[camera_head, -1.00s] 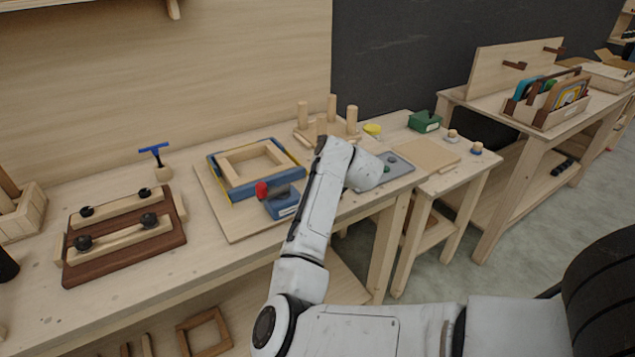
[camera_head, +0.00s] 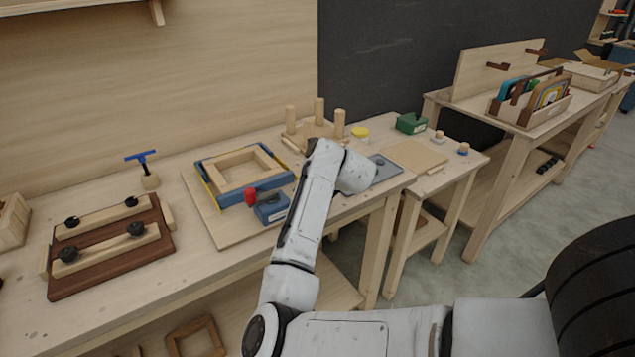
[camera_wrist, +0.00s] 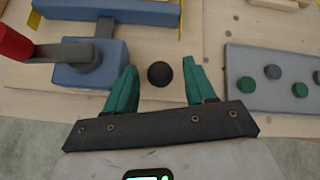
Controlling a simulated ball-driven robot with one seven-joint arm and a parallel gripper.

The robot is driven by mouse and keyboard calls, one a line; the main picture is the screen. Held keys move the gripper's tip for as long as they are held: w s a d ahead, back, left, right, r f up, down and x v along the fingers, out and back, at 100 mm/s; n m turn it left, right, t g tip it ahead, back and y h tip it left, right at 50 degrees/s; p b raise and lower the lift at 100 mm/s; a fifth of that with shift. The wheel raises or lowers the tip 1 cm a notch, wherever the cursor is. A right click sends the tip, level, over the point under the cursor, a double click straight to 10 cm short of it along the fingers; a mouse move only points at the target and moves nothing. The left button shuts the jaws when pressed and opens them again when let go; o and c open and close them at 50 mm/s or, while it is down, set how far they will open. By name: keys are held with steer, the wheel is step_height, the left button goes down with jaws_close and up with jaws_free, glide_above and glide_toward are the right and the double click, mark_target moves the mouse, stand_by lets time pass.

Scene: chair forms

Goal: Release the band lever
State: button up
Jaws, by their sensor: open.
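The band lever has a red handle (camera_head: 250,195) and sits on a blue block (camera_head: 272,208) in front of a wooden frame with a blue band (camera_head: 258,190) along its sides. In the wrist view the red handle (camera_wrist: 14,43) is at the far left, and its grey arm runs to a pivot on the blue block (camera_wrist: 68,76). My gripper (camera_wrist: 158,88) is open, its teal fingers apart, to the right of the block. A dark round knob (camera_wrist: 160,74) shows between the fingers; I cannot tell its height. My arm hides the gripper in the head view.
A grey plate with coloured buttons (camera_wrist: 270,80) lies right of my gripper. Wooden pegs (camera_head: 318,112) stand behind my arm. A brown clamp board (camera_head: 110,262) and a blue T-handled tool (camera_head: 148,178) are at the left. A green box (camera_head: 411,123) stands at the back right.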

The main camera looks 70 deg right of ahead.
steer(key=v, duration=0.9)
steer(key=shift+s, duration=0.2)
steer(key=shift+a+r+b, duration=0.1)
steer(key=shift+b, duration=0.2)
steer(key=s+a+f+n+g+y, duration=0.15)
steer(key=a+f+n, duration=0.4)
steer(key=n, duration=0.55)
steer(key=a+f+n+g, duration=0.2)
steer(key=a+f+n, duration=0.2)
steer(key=a+n, duration=0.5)
steer(key=s+a+f+n+g+y, duration=0.3)
steer(key=s+a+f+n+g, duration=0.1)
steer(key=s+a+f+n, duration=0.9)
steer(key=s+a+n, duration=0.1)
steer(key=a+n, duration=0.3)
steer(key=n, duration=0.1)
steer(key=shift+s+f+n, duration=0.2)
steer(key=shift+f+n, duration=0.1)
steer(key=shift+n, duration=0.1)
